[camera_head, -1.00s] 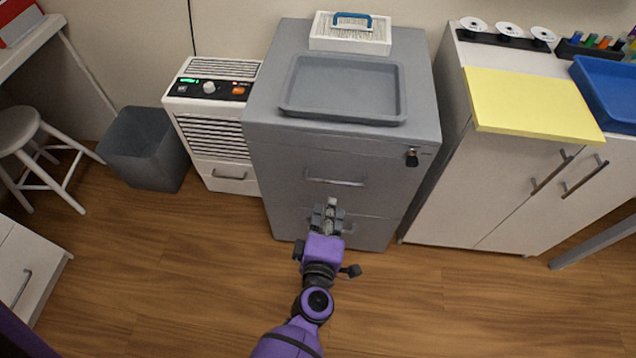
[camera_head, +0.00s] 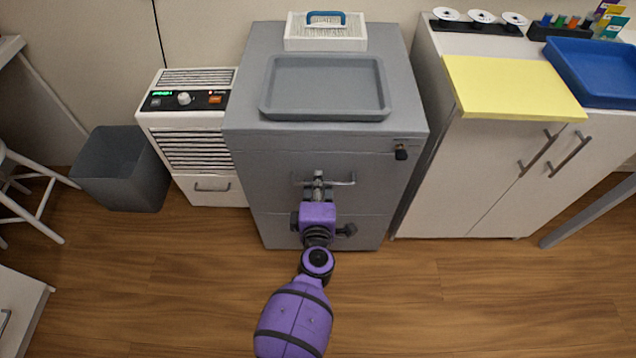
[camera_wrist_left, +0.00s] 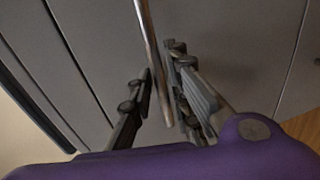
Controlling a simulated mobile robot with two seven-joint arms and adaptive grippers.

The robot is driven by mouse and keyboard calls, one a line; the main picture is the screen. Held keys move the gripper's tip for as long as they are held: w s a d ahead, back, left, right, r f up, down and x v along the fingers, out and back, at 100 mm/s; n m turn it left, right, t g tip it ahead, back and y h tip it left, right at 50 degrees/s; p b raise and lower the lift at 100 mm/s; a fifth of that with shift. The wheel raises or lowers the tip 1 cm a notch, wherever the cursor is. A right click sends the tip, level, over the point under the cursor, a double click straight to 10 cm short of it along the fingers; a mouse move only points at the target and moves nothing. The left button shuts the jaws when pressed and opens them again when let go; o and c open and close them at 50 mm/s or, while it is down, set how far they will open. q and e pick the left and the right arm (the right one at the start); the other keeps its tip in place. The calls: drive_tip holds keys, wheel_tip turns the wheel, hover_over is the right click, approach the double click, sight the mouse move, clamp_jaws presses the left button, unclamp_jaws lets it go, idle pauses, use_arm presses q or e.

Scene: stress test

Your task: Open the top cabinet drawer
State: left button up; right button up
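The grey cabinet (camera_head: 245,185) stands at the centre of the head view. Its top drawer (camera_head: 270,180) looks shut, its front level with the cabinet face. A metal bar handle (camera_head: 343,183) crosses the drawer front; it also shows as a slanting bar in the left wrist view (camera_wrist_left: 148,30). My left gripper (camera_head: 318,178) is at the middle of the handle. In the left wrist view its fingers (camera_wrist_left: 162,75) are apart, with the bar between them and a gap on the right side. My right gripper is not in view.
A grey tray (camera_head: 325,88) and a white box with a blue handle (camera_head: 326,38) sit on the cabinet. A keyed lock (camera_head: 401,152) sticks out at its upper right. A white cupboard (camera_head: 490,170) stands to the right, a white heater-like unit (camera_head: 190,150) and grey bin (camera_head: 122,170) left. Floor in front is open.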

use_arm(q)
clamp_jaws()
drive_tip(key=shift+a, duration=0.1)
idle(0.3)
